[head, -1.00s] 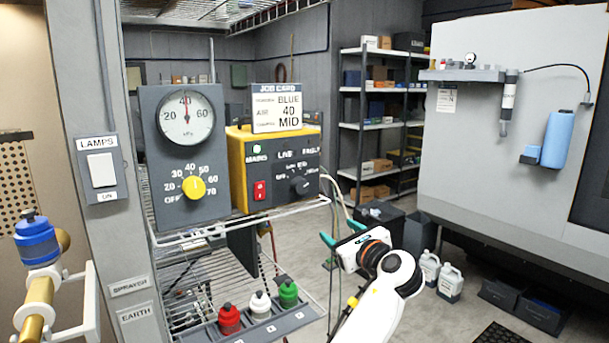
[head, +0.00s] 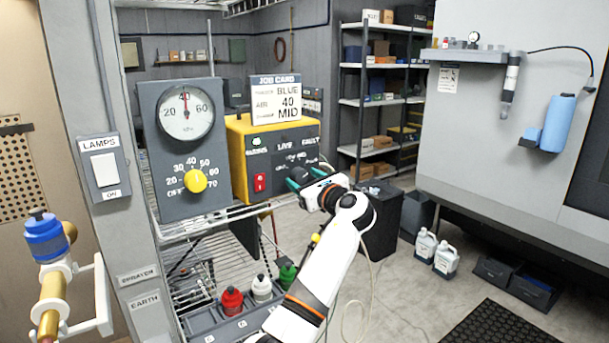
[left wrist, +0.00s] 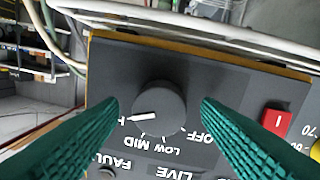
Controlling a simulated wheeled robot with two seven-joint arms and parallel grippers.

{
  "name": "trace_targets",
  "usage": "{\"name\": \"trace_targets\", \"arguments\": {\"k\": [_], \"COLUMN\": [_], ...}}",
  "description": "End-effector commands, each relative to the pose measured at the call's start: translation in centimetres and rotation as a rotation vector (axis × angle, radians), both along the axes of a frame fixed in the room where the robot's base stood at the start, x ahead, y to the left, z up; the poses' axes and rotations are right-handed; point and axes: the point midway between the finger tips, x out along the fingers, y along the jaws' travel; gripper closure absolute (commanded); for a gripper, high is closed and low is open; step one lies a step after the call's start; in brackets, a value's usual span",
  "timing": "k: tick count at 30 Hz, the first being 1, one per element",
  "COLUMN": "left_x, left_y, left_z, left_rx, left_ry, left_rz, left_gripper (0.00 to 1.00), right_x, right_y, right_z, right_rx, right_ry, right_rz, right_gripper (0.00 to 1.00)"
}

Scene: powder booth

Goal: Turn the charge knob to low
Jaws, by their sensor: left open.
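The charge knob (left wrist: 159,108) is a round dark knob on the dark front of the yellow control box (head: 236,165). In the left wrist view its panel appears upside down, with OFF, LOW, MID and a partly hidden mark starting with H. The knob's white pointer faces that H mark, past MID. My left gripper (left wrist: 160,104) is open, its green fingers on either side of the knob with a gap on each side. My right gripper is not in view.
A gauge panel with a yellow knob (head: 194,180) stands left of the box, with a red switch (head: 260,182) on the box. A job card (head: 278,101) reading BLUE, 40, MID stands on top. A white wire rail (left wrist: 200,32) runs close to the knob panel.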

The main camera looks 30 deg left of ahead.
Motion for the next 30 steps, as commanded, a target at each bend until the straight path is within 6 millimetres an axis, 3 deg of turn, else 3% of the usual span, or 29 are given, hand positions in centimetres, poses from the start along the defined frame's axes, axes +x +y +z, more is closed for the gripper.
{"name": "trace_targets", "arguments": {"k": [10,18,30], "left_x": [0.14,0.14,0.14], "left_y": [0.35,0.33,0.31], "left_z": [-0.03,-0.01,-0.17], "left_rx": [0.000,0.000,-0.032], "left_ry": [-0.001,-0.001,-0.079], "left_rz": [0.000,0.000,-0.001], "left_gripper": [0.43,0.86,0.86], "right_x": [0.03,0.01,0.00], "right_y": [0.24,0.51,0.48], "right_z": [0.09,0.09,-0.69], "right_rx": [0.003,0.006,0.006], "right_ry": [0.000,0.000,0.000], "right_rz": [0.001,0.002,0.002], "right_gripper": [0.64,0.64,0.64]}}
